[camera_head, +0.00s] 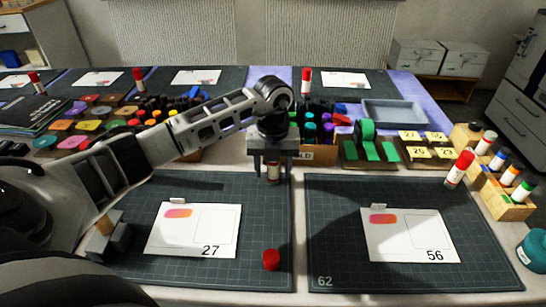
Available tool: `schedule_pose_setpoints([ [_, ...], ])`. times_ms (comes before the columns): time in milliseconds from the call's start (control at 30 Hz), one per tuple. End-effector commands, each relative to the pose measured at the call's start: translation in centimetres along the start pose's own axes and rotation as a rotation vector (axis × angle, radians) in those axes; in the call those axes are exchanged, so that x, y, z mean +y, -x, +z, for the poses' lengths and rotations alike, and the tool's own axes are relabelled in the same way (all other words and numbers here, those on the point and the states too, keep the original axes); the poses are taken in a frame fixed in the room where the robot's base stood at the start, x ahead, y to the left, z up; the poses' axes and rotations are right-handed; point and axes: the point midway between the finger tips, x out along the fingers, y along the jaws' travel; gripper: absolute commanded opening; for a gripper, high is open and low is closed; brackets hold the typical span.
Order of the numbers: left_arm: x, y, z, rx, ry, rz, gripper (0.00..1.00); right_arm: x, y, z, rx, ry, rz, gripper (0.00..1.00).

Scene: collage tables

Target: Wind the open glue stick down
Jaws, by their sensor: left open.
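My left gripper (270,172) reaches in from the left and points down at the back right of the left cutting mat (150,187). Its fingers are apart. The open glue stick (273,177) stands upright between or just behind the fingers, which hide its sides; I cannot tell whether they touch it. How far its glue is wound out cannot be made out. A loose red cap (271,260) lies near the front right corner of the same mat. My right gripper is out of view.
A card marked 27 (190,240) lies on the left mat, with a grey and wooden block (103,238) beside it. Another glue stick with a red cap (460,168) stands by the right mat (330,190). A wooden rack (505,208) holds several sticks at far right.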

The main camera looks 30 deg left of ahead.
Motion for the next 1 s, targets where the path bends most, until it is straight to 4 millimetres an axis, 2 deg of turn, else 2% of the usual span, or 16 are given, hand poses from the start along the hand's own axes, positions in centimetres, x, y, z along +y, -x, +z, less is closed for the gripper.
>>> schedule_pose_setpoints([
  [267, 0.00, -0.16, 0.00, 0.000, 0.000, 0.000, 0.51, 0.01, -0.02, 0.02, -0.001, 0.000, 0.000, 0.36],
  [433, -0.01, -0.13, -0.01, 0.000, 0.000, 0.000, 0.07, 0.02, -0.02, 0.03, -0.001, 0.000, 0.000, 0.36],
  [467, -0.01, -0.13, -0.01, 0.000, 0.000, 0.000, 0.03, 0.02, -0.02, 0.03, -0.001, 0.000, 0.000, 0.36],
  [500, -0.01, -0.13, -0.01, 0.000, 0.000, 0.000, 0.03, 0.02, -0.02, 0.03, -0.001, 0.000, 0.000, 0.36],
  [533, -0.01, -0.13, -0.01, 0.000, 0.000, 0.000, 0.20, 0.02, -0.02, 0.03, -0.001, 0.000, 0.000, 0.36],
  [567, -0.01, -0.12, 0.00, 0.000, 0.000, 0.000, 0.12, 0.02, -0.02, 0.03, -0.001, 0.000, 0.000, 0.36],
  [600, -0.01, -0.12, 0.00, 0.000, 0.000, 0.000, 0.08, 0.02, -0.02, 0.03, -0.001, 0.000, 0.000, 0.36],
  [1000, -0.01, -0.14, 0.01, 0.000, 0.000, 0.000, 0.08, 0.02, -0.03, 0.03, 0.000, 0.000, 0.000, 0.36],
])
